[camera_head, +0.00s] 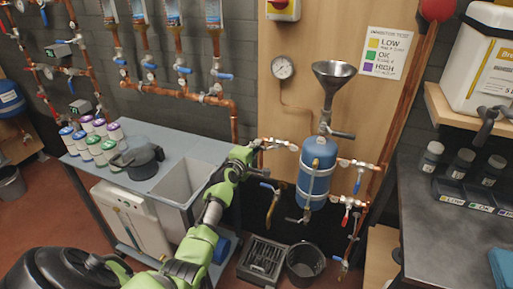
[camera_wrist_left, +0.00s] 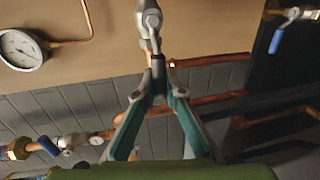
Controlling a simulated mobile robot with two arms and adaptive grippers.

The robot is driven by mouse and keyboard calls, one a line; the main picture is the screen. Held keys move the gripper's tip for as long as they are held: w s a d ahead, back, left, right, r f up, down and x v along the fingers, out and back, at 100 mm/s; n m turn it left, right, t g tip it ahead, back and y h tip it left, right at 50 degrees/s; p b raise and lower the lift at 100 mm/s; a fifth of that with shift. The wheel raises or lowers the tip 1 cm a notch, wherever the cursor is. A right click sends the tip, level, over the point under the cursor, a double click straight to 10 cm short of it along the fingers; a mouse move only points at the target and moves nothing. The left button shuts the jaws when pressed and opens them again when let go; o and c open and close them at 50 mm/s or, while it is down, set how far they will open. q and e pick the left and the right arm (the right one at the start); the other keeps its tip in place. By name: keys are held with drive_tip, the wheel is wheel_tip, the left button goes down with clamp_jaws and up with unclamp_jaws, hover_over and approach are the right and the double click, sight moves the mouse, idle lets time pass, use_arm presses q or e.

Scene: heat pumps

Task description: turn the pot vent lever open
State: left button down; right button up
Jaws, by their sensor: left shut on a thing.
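The blue pot (camera_head: 318,172) hangs on the wooden panel, with a metal funnel (camera_head: 334,74) above it. A silver valve (camera_head: 279,143) sits on the pipe at the pot's upper left. My left gripper (camera_head: 260,147) reaches that valve from the left. In the left wrist view its teal fingers (camera_wrist_left: 158,88) are shut on a dark lever (camera_wrist_left: 158,67), joined to a silver valve body (camera_wrist_left: 150,20). The fingers hide part of the lever. My right gripper is not in view.
A pressure gauge (camera_head: 282,67) is on the panel above. A blue-handled valve (camera_head: 268,186) hangs just below the gripper. A black bucket (camera_head: 305,262) and a floor grate (camera_head: 262,259) are below the pot. A grey sink bench (camera_head: 183,184) stands left; a dark counter (camera_head: 440,235) is right.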

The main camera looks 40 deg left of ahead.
use_arm(q)
drive_tip(key=shift+f, duration=0.2)
drive_tip(key=c, duration=2.1)
unclamp_jaws()
drive_tip(key=shift+r, duration=0.1)
drive_tip(key=v, duration=1.2)
